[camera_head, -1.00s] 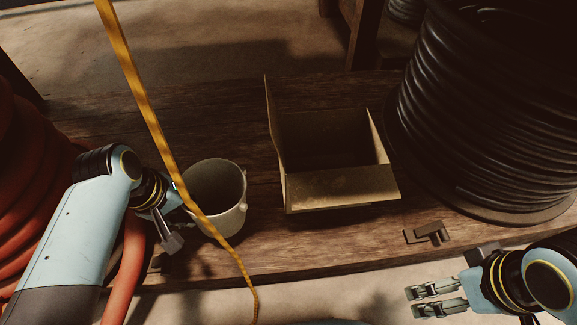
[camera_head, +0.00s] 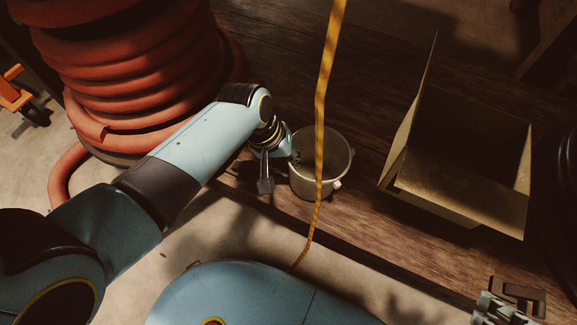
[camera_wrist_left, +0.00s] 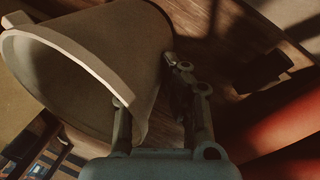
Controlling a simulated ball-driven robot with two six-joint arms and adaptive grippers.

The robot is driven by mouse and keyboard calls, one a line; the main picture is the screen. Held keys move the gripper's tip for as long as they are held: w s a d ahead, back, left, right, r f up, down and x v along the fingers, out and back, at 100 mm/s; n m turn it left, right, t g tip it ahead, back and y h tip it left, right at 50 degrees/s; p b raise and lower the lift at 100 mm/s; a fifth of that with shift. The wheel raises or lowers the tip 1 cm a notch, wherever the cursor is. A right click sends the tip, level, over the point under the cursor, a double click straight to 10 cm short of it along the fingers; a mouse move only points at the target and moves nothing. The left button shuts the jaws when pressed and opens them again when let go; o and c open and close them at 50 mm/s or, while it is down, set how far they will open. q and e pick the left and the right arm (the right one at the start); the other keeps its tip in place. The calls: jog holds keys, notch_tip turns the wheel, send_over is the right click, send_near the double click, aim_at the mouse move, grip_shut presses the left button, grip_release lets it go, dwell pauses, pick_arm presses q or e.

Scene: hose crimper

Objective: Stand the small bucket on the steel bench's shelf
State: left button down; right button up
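The small bucket (camera_head: 333,176), pale grey, stands upright on the wooden bench near its front edge. My left gripper (camera_head: 289,148) is at the bucket's left side in the head view. In the left wrist view the bucket (camera_wrist_left: 105,55) fills the upper left, its opening facing left. One finger of my left gripper (camera_wrist_left: 150,105) reaches to the rim and the other lies along the outer wall; whether they press on it cannot be told. My right gripper (camera_head: 500,308) shows partly at the bottom right, its finger gap unclear. The steel bench's shelf cannot be made out.
An open cardboard box (camera_head: 455,190) stands right of the bucket. A yellow strap (camera_head: 321,110) hangs in front of the bucket. A coil of red hose (camera_head: 140,60) stands at the upper left.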

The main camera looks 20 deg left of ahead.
pick_arm(q)
jog(key=shift+f, duration=0.5)
pick_arm(e)
jog(key=shift+w+f+t, duration=0.2)
jog(key=shift+f+t, duration=0.3)
jog(key=shift+f, duration=0.05)
pick_arm(q)
jog(key=c, duration=1.5)
grip_release()
jog(key=shift+r, duration=0.1)
